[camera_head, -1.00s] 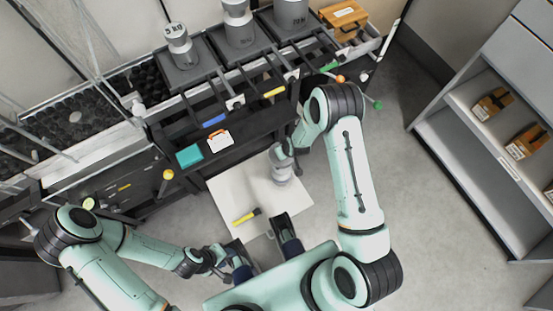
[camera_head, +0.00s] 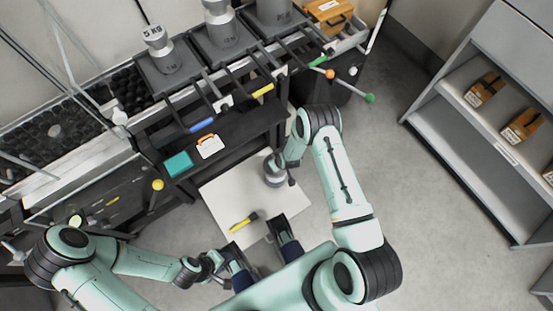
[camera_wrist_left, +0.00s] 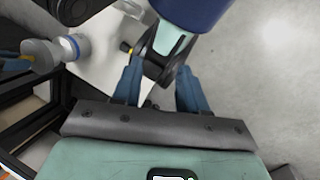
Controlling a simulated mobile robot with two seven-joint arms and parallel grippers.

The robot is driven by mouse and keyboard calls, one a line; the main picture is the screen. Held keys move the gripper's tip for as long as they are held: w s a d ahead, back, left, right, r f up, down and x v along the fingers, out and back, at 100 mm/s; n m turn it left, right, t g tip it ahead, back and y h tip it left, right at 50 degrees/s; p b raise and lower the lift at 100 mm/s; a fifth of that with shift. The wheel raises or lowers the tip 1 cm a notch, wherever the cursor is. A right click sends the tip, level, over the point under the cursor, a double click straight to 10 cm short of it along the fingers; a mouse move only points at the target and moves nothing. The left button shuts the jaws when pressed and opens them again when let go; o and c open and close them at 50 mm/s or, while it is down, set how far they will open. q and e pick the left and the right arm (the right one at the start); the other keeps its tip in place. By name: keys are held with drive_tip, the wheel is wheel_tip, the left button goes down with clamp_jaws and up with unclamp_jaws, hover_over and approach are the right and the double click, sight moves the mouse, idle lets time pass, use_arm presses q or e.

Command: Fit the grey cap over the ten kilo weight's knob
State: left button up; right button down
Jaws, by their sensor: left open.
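In the head view, several grey weights stand on dark platforms along the back. The leftmost is marked 5 KG. The middle one (camera_head: 222,30) looks like the ten kilo weight, but its marking is too small to read surely. I cannot make out the grey cap for certain. My left gripper (camera_head: 232,260) is low in the head view, far from the weights. In the left wrist view its blue fingers (camera_wrist_left: 160,68) are apart with nothing between them. My right arm reaches down to a grey part (camera_head: 275,174) over the white board; its fingers are hidden.
A white board (camera_head: 225,197) with a yellow-handled tool (camera_head: 243,222) lies in front of the black bench. Shelves (camera_head: 465,150) stand right; open floor lies between.

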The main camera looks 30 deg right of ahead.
use_arm(q)
drive_tip(key=shift+w+a+f+t+b, duration=0.35)
drive_tip(key=shift+w+f+b, duration=0.2)
drive_tip(key=shift+w+f, duration=0.15)
use_arm(e)
drive_tip(key=shift+f, duration=0.5)
drive_tip(key=c, duration=0.8)
unclamp_jaws()
drive_tip(key=shift+c, duration=0.2)
use_arm(q)
drive_tip(key=shift+r, duration=0.1)
